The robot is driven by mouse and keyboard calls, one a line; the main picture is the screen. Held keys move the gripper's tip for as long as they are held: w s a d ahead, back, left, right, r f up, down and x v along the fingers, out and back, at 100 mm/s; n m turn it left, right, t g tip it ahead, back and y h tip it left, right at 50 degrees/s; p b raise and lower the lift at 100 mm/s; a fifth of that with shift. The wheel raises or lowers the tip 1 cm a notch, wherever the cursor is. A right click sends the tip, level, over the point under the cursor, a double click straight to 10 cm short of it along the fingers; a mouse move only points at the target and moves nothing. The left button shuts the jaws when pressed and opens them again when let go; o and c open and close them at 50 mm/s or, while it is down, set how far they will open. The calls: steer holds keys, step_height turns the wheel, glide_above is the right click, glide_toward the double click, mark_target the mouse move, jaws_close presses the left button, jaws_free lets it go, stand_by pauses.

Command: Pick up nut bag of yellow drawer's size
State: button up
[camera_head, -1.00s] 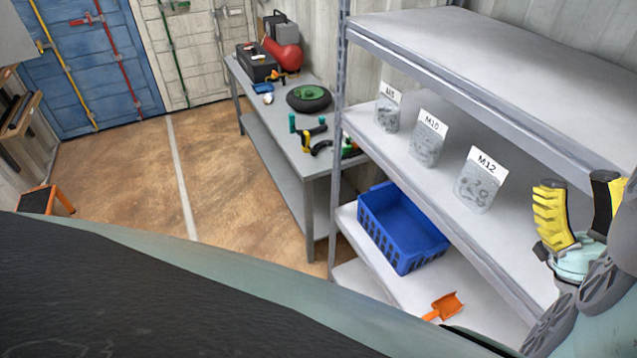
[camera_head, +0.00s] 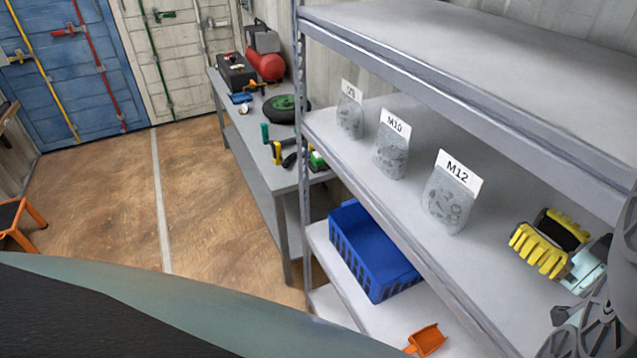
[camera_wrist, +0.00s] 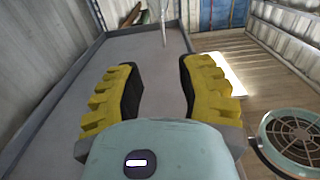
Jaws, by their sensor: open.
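Three clear nut bags with white header cards stand upright in a row on the middle shelf (camera_head: 415,222) in the head view. The front one is the M12 bag (camera_head: 447,207), the middle one is the M10 bag (camera_head: 391,155), and the farthest is a smaller bag (camera_head: 350,118) whose label is hard to read now. My gripper (camera_head: 550,243), with yellow ribbed fingers, is open and empty to the right of the M12 bag, apart from it. In the wrist view the open fingers (camera_wrist: 160,90) have nothing between them. No yellow drawer is in view.
A blue crate (camera_head: 350,247) and an orange scoop (camera_head: 427,340) are on the shelf below. The upper shelf (camera_head: 480,60) overhangs the bags. A workbench (camera_head: 255,150) with tools stands beyond the rack. An orange stool (camera_head: 20,222) is at left.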

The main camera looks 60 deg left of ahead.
glide_toward(458, 172)
steer(key=a, duration=0.5)
steer(key=shift+w, duration=0.35)
steer(key=a+p, duration=0.2)
steer(key=p, duration=0.1)
steer(key=shift+w+a+r, duration=0.2)
steer(key=shift+a+r, duration=0.2)
steer(key=a+p, duration=0.1)
steer(key=p, duration=0.2)
steer(key=shift+w+a+r, duration=0.1)
steer(key=shift+w+a, duration=0.05)
steer(key=shift+w, duration=0.25)
steer(key=shift+s+a+f+p, duration=0.1)
steer(key=shift+a+f+p, duration=0.15)
steer(key=shift+a+p, duration=0.25)
steer(key=shift+s+f, duration=0.15)
steer(key=shift+f, duration=0.15)
steer(key=shift+o, duration=0.2)
jaws_close()
